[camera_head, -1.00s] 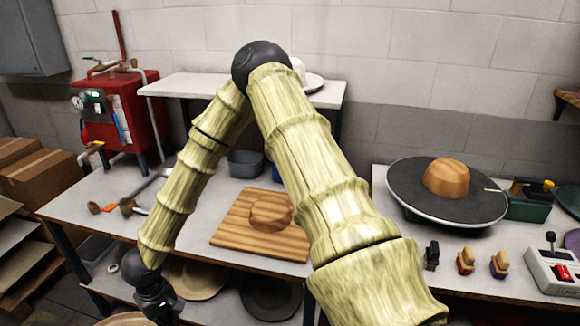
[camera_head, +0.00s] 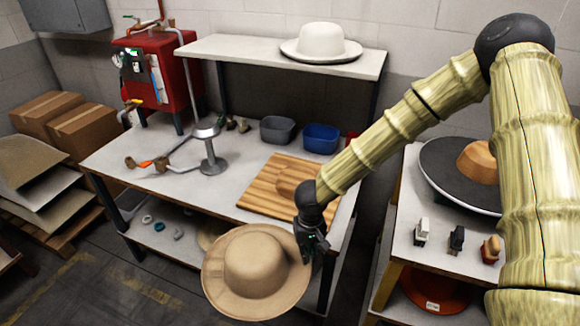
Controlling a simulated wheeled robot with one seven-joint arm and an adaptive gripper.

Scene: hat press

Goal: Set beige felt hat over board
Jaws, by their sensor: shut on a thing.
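The beige felt hat (camera_head: 255,270) hangs in front of the left table, crown toward the camera and brim tilted. My gripper (camera_head: 306,255) is shut on the right side of its brim. The striped wooden board (camera_head: 262,193) lies on the left table, behind and above the hat in the picture.
A metal stand (camera_head: 210,150) is left of the board. A grey bin (camera_head: 277,130) and a blue bin (camera_head: 321,138) stand behind it. A raised shelf holds a white hat (camera_head: 321,42). The right table holds a dark disc (camera_head: 445,165) with a wooden block and brushes.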

